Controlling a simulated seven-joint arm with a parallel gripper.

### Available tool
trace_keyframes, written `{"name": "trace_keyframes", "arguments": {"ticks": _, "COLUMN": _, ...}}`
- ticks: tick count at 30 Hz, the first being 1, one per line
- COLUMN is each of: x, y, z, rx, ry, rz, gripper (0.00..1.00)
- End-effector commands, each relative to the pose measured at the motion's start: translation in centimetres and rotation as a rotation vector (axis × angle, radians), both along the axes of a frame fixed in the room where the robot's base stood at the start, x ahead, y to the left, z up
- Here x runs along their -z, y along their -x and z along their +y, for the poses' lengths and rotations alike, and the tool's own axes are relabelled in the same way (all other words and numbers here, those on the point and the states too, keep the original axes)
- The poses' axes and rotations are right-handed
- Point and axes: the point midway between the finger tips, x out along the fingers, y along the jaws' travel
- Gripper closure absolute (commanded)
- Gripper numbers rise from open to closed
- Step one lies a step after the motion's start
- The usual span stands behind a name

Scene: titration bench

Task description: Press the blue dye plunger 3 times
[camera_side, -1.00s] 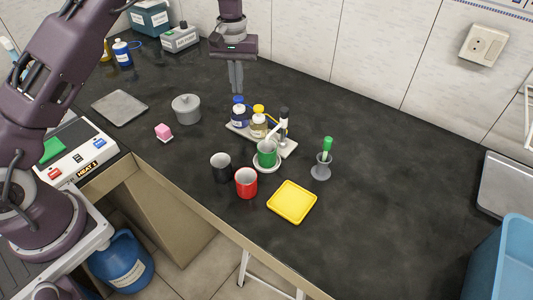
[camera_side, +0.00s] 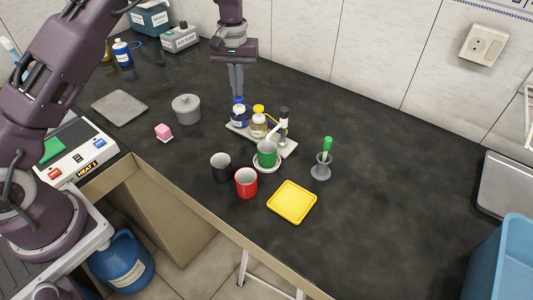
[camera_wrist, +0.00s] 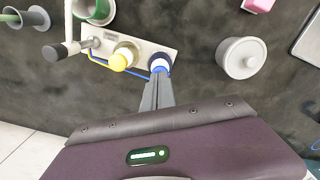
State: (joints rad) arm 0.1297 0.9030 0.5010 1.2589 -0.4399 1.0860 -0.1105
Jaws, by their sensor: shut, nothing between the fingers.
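The blue dye plunger (camera_side: 238,101) tops a dark blue bottle (camera_side: 239,119) at the left end of a pale dispenser base (camera_side: 289,149). My gripper (camera_side: 238,95) is shut and empty, pointing straight down, its fingertips at the blue plunger top. In the wrist view my gripper (camera_wrist: 158,78) overlaps the blue-rimmed top (camera_wrist: 160,66). Whether the tips touch or press it I cannot tell for certain. The yellow plunger (camera_side: 259,109) is just right of it on its own bottle.
A black cup (camera_side: 221,169), a red cup (camera_side: 246,184) and a yellow tray (camera_side: 292,203) are in front. A grey lidded pot (camera_side: 187,109) and a pink block (camera_side: 163,131) are to the left. A green-topped tube (camera_side: 327,145) stands in a grey holder at right.

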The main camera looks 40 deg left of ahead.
Motion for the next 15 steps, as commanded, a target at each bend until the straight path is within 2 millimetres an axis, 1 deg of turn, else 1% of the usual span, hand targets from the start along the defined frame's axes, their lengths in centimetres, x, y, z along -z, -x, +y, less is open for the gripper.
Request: {"name": "trace_keyframes", "arguments": {"ticks": 15, "x": 1.9, "y": 0.0, "z": 0.0, "rx": 0.000, "ry": 0.000, "rz": 0.001, "gripper": 1.00}}
